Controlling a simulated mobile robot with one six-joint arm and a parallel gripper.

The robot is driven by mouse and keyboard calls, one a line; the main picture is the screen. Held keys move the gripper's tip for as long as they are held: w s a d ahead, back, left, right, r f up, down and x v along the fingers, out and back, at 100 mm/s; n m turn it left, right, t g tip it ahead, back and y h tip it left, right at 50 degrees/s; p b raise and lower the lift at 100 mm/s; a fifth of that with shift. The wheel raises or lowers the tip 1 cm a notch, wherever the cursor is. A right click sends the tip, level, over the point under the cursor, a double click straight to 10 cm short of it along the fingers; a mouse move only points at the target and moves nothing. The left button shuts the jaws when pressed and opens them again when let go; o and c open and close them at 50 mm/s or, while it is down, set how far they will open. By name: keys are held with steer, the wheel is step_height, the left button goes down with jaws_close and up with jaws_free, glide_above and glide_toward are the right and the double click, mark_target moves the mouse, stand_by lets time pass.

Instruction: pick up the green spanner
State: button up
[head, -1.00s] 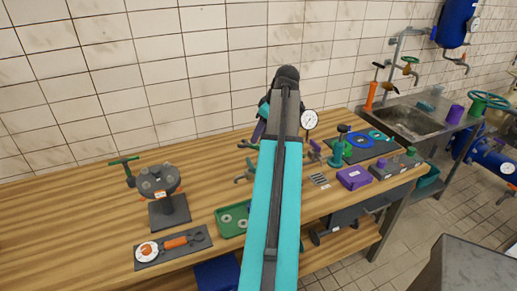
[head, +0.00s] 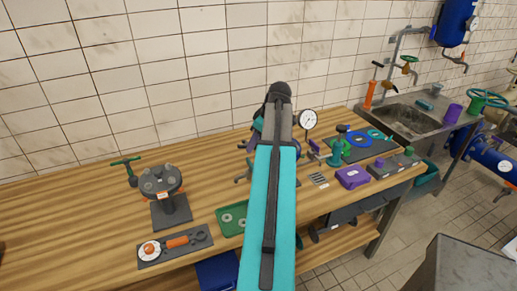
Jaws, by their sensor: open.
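I cannot make out a green spanner for certain in the head view. Small grey-green metal pieces (head: 243,176) lie on the bench just left of my arm, too small to name, and my arm hides the bench behind it. My arm, with teal and dark links, rises through the middle of the picture over the wooden bench (head: 90,215). My gripper's fingers cannot be made out; they seem hidden behind the arm.
Left are a flanged valve on a stand (head: 161,182), a dark mat (head: 150,263) with an orange-handled tool, and a green tray (head: 222,230). Right are a gauge (head: 307,119), a green pump-like piece (head: 337,153), a purple box (head: 353,177) and a sink (head: 413,120). The bench's far left is clear.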

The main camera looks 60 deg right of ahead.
stand_by(0.3)
jaws_close()
steer(key=shift+r, duration=0.25)
steer(key=shift+r+b, duration=1.05)
steer(key=shift+r, duration=0.4)
steer(key=s+a+r+b, duration=0.1)
steer(key=s+a+b, duration=0.3)
steer(key=s+a, duration=0.7)
steer(key=shift+a+r+b, duration=0.3)
steer(key=shift+a+b, duration=0.05)
steer(key=shift+s, duration=0.1)
